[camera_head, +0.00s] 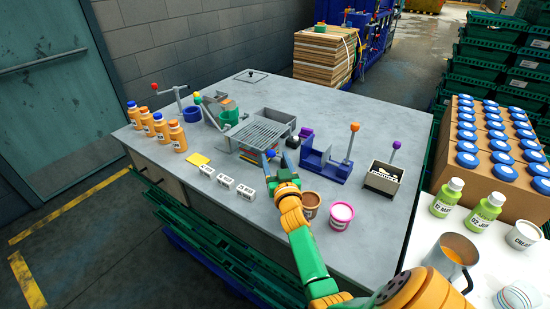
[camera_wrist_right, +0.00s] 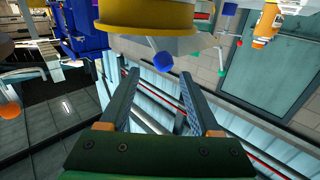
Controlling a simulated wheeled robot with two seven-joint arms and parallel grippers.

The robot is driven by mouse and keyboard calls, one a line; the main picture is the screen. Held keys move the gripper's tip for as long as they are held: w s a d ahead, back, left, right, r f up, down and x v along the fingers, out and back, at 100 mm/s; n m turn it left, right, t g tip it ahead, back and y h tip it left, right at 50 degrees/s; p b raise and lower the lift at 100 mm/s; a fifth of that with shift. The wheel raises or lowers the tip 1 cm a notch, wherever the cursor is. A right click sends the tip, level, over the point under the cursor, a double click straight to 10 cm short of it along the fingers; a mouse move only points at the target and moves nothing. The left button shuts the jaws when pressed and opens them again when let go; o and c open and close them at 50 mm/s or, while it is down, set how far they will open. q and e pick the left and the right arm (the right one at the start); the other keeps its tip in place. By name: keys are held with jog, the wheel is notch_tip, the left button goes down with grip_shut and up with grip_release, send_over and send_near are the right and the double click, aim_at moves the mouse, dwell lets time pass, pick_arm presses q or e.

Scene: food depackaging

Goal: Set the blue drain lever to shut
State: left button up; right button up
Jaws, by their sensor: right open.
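My right gripper (camera_head: 279,160) is open and empty beside the right front corner of the grey slatted drain rack (camera_head: 262,134). In the right wrist view, its two fingers (camera_wrist_right: 148,72) stand apart. A blue faceted knob (camera_wrist_right: 173,62) shows beyond the fingertips, in the gap and closer to the right finger. It looks like the end of the drain lever; its rod is mostly hidden and its setting cannot be told. In the head view the lever is too small and partly covered by the gripper to make out clearly. My left gripper is not in view.
A blue bracket with an orange-knobbed lever (camera_head: 354,127) stands right of the gripper. A grey box with a purple-knobbed lever (camera_head: 397,145) is farther right. A brown cup (camera_head: 311,200) and a pink tub (camera_head: 341,214) stand close to the forearm. Small white blocks (camera_head: 226,181) lie left.

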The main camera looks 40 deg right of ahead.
jog(key=shift+w+d+f, duration=0.15)
jog(key=shift+w+f, duration=0.1)
jog(key=shift+w, duration=0.25)
jog(key=shift+w+d+f, duration=0.15)
jog(key=shift+w+f, duration=0.05)
jog(key=shift+w, duration=0.25)
jog(key=shift+w+d+f, duration=0.1)
jog(key=shift+w+f, duration=0.05)
jog(key=shift+w, duration=0.05)
jog(key=shift+s+r, duration=0.25)
grip_shut()
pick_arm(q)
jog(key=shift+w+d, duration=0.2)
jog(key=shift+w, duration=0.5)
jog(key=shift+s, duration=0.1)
